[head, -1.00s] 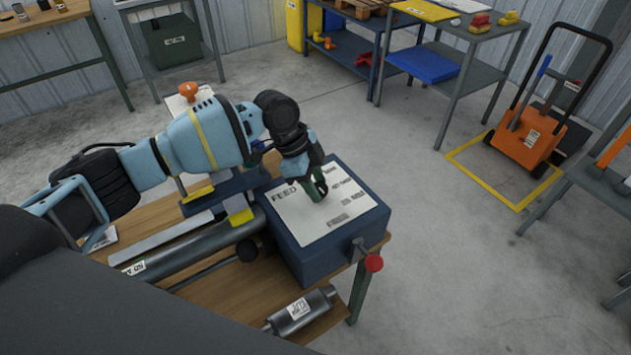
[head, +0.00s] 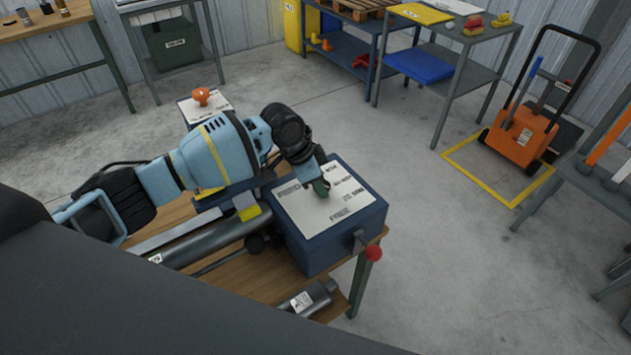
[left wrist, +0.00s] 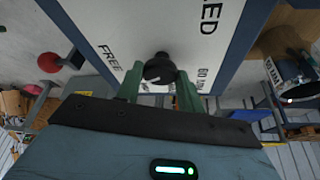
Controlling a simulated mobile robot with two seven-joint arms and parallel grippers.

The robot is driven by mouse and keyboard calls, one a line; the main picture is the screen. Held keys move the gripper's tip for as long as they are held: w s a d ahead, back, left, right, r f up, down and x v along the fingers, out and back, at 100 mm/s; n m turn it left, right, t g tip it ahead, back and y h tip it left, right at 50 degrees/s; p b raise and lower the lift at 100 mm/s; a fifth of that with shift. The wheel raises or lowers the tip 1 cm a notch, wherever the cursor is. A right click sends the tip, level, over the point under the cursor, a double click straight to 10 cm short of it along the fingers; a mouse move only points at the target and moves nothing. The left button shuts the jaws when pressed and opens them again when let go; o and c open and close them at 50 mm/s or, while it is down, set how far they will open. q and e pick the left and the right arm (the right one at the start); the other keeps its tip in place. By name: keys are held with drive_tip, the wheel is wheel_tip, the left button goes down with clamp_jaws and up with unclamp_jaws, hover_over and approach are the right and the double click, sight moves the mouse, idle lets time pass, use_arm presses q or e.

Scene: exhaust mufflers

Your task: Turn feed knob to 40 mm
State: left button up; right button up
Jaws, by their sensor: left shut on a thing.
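The feed knob (left wrist: 159,68) is a small black knob with a white mark, on the white panel (left wrist: 185,25) of a blue box. In the left wrist view, the panel shows "FREE" at the left and a "MM" label at the right, partly cut by a finger. My left gripper (left wrist: 159,84) has its green fingers on both sides of the knob and is shut on it. In the head view, my left gripper (head: 320,187) reaches down onto the panel and hides the knob. Which label the mark points at cannot be told. My right gripper is out of view.
The blue box (head: 310,250) stands at the right end of a wooden bench. A red-ended lever (head: 374,253) sticks out of its front side. A muffler (head: 312,299) and a long steel tube (head: 205,243) lie beside it.

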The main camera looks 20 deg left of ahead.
use_arm(q)
drive_tip(key=n+t, duration=0.1)
drive_tip(key=n, duration=0.2)
drive_tip(key=shift+s+d+n+y, duration=0.1)
drive_tip(key=shift+d+n+y, duration=0.05)
drive_tip(key=shift+n+y, duration=0.25)
drive_tip(key=n+t+y, duration=0.1)
drive_tip(key=n, duration=0.1)
drive_tip(key=shift+d+n, duration=0.1)
drive_tip(key=shift+n, duration=0.3)
drive_tip(key=n+y, duration=0.1)
drive_tip(key=n, duration=0.2)
drive_tip(key=n+y, duration=0.1)
drive_tip(key=n, duration=0.2)
drive_tip(key=shift+d+r, duration=0.1)
drive_tip(key=shift+d, duration=0.05)
drive_tip(key=shift+n+y, duration=0.3)
drive_tip(key=o, duration=1)
drive_tip(key=shift+s, duration=0.1)
drive_tip(key=shift+v, duration=3.9)
drive_tip(key=shift+s, duration=0.1)
